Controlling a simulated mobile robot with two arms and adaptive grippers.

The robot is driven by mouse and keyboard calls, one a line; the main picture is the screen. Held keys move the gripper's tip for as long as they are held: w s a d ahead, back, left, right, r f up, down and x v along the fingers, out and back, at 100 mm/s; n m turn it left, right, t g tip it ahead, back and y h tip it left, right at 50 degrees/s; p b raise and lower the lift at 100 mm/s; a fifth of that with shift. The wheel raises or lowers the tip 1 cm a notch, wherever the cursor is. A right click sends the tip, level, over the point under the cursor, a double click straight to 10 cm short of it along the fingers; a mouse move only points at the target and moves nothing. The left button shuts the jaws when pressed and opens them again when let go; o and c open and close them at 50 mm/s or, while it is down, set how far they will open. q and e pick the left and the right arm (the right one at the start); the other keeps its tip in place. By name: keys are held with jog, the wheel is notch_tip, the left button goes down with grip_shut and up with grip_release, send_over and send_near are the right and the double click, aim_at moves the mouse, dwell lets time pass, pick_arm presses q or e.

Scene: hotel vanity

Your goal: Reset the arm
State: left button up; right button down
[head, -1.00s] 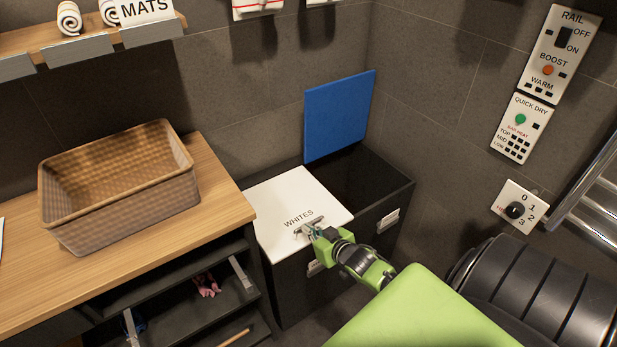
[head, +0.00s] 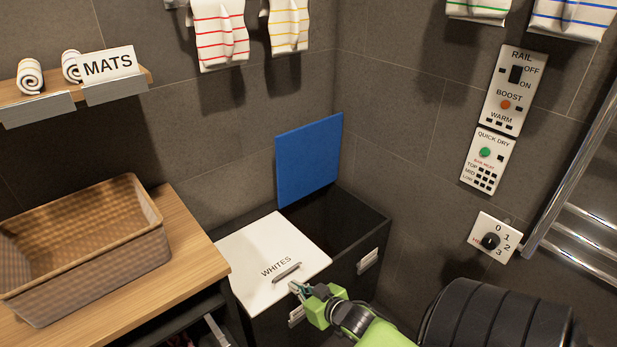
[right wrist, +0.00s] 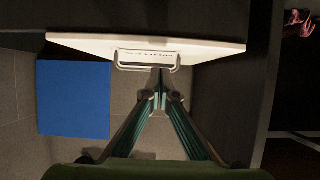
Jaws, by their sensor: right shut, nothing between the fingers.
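The hamper's white lid marked WHITES (head: 255,258) lies flat over the left compartment. Its bar handle (head: 287,272) is near the front edge, and the handle also shows in the right wrist view (right wrist: 120,62). The blue lid (head: 310,160) stands upright behind the open right compartment (head: 345,215), which looks dark inside. My right gripper (head: 295,288) is just in front of the white lid's handle, shut and empty. In the right wrist view its fingertips (right wrist: 160,80) meet close to the handle, with no grip on it. My left gripper is out of view.
A wicker basket (head: 130,250) stands on the wooden counter (head: 190,240) at left, above an open drawer. A shelf with rolled mats (head: 30,76) is on the back wall. Switch panels (head: 510,90) and a chrome rail (head: 575,160) are at right.

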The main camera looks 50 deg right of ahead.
jog(key=v, duration=0.7)
jog(key=shift+r, duration=0.5)
jog(key=shift+d+f, duration=0.1)
